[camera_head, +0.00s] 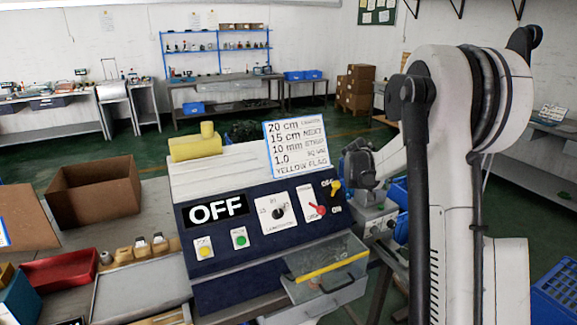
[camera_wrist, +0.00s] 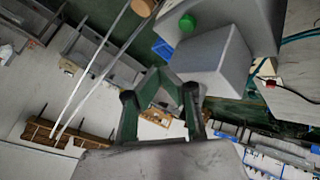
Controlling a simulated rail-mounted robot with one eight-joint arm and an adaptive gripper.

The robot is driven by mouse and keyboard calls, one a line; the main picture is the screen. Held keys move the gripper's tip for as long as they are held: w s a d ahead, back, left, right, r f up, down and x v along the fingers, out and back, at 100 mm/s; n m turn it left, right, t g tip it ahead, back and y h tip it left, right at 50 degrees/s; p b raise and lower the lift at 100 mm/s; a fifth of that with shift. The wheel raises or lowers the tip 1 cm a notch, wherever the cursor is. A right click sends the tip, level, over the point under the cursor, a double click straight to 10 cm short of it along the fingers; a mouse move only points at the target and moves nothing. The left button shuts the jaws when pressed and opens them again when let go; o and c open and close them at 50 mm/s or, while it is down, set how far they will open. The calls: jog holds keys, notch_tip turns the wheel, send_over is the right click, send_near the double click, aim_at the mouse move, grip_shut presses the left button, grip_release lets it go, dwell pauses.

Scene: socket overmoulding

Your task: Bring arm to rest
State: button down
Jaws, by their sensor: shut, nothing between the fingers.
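My arm (camera_head: 455,200) stands upright at the right of the head view, bent over at the top. A dark part beside it, right of the sign, may be its far end; the fingertips cannot be made out there. In the wrist view my gripper (camera_wrist: 160,82) has its two fingers drawn together at the tips, with nothing held between them. The fingers are clear of any surface.
A navy machine (camera_head: 215,260) with an OFF display stands left of my arm. Its clear-sided drawer (camera_head: 335,292) shows a yellow strip. A white text sign (camera_head: 297,148) stands on top. A brown box (camera_head: 95,192), red tray (camera_head: 60,270) and blue crate (camera_head: 557,290) are around.

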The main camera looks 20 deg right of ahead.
jog(key=s+a+r+n+t+y, duration=0.1)
jog(key=s+a+r, duration=0.3)
jog(key=a, duration=0.4)
jog(key=s+a+r+n+t+y, duration=0.15)
jog(key=s+a+r, duration=0.25)
jog(key=a, duration=0.4)
jog(key=s+a+r+n+y, duration=0.1)
jog(key=s+a+r, duration=0.35)
jog(key=a, duration=0.35)
jog(key=s+a+f+n+t+y, duration=0.1)
jog(key=s+a+f+y, duration=0.1)
jog(key=s+a, duration=0.7)
jog(key=s+a+f+n+t+y, duration=0.1)
jog(key=s+a+f+y, duration=0.1)
jog(key=s+a, duration=0.7)
jog(key=s+y, duration=0.1)
jog(key=s, duration=0.1)
jog(key=shift+s+a, duration=0.3)
jog(key=shift+s, duration=0.05)
